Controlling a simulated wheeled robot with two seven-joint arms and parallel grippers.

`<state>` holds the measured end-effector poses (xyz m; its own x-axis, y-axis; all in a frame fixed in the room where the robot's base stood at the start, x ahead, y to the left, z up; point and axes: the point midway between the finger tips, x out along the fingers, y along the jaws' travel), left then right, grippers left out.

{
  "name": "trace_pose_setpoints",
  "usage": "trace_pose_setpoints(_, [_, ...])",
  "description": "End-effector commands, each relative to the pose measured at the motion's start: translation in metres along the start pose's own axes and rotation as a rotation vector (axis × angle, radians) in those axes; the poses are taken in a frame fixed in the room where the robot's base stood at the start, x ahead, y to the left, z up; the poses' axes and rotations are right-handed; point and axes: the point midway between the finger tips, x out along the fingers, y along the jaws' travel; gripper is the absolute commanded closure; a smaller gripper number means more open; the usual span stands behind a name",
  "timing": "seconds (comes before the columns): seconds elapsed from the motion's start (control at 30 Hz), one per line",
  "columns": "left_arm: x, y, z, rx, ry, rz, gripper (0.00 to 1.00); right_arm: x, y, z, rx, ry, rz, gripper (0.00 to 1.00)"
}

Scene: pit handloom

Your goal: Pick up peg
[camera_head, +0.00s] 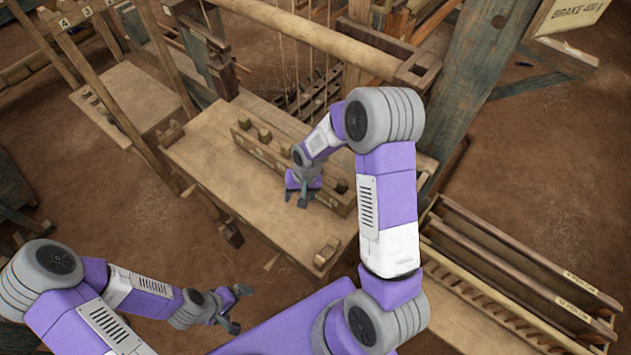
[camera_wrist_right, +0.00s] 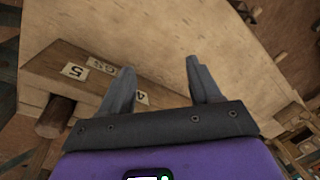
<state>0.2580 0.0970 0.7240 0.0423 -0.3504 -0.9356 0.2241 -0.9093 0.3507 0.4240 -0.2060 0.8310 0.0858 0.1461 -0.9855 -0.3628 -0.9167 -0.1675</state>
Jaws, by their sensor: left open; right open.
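A wooden block with several pegs (camera_head: 265,136) standing in it lies across the bench (camera_head: 215,160) in the head view. My right gripper (camera_head: 303,196) is over the front side of this block, near its right half, and is open with nothing visible between its fingers. In the right wrist view the two fingers (camera_wrist_right: 160,72) stand apart, pointing at bare bench top. The peg block (camera_wrist_right: 85,70) is at left there, with number labels, and a darker round peg (camera_wrist_right: 55,117) shows at its end. The left finger hides part of the block. My left gripper (camera_head: 232,306) is open and empty, away from the bench.
Loom posts and beams (camera_head: 310,35) rise behind the bench, and a thick post (camera_head: 480,80) stands at right. A slatted rack (camera_head: 520,275) is at lower right. A small wooden piece (camera_head: 326,254) is at the bench's front edge. The bench's left part is clear.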

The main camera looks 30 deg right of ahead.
Motion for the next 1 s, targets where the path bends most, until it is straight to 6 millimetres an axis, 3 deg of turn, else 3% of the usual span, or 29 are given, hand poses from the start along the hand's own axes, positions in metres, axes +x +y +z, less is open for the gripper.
trace_pose_setpoints(0.03, [0.018, -0.007, -0.001, 0.0, 0.001, 0.0, 0.0, -0.008, 0.008, -0.023, 0.027, 0.035, 0.031, 0.37])
trace_pose_setpoints(0.13, [0.032, -0.012, -0.002, 0.0, 0.001, 0.0, 0.0, -0.039, 0.025, -0.051, 0.094, 0.071, 0.095, 0.37])
trace_pose_setpoints(0.23, [0.041, -0.015, -0.003, 0.0, 0.002, 0.0, 0.0, -0.064, 0.038, -0.067, 0.15, 0.099, 0.142, 0.37])
trace_pose_setpoints(0.37, [0.045, -0.017, -0.003, 0.0, 0.002, 0.0, 0.0, -0.081, 0.048, -0.075, 0.192, 0.115, 0.175, 0.37])
trace_pose_setpoints(0.7, [0.053, -0.019, -0.003, 0.001, 0.002, 0.0, 0.0, -0.055, 0.055, -0.081, 0.201, 0.115, 0.183, 0.37])
trace_pose_setpoints(1.0, [0.065, -0.024, -0.004, 0.001, 0.002, 0.0, 0.0, -0.014, 0.062, -0.088, 0.199, 0.114, 0.182, 0.37])
